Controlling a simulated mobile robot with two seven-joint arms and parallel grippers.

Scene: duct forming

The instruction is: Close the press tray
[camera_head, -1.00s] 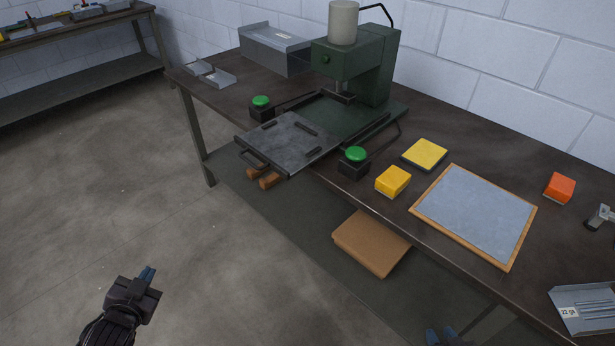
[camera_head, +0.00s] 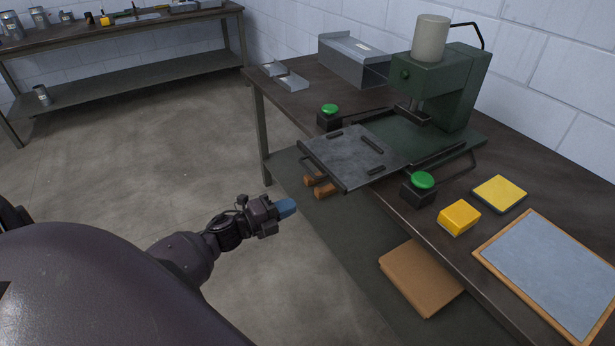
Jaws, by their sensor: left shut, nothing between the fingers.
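The press tray (camera_head: 354,158) is a flat grey metal plate with dark strips on it. It sticks out from the green press (camera_head: 445,88) past the front edge of the table, so it stands pulled out. A dark handle bar runs along its near edge. My left gripper (camera_head: 287,208) has blue fingertips, is shut and empty, and is in the air left of and nearer than the tray, apart from it. My right gripper is not in view.
Green buttons on black boxes stand on both sides of the tray, one behind left (camera_head: 330,112) and one at right (camera_head: 420,184). Yellow blocks (camera_head: 459,217) and a framed grey sheet (camera_head: 550,270) lie to the right. Open floor lies left of the table.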

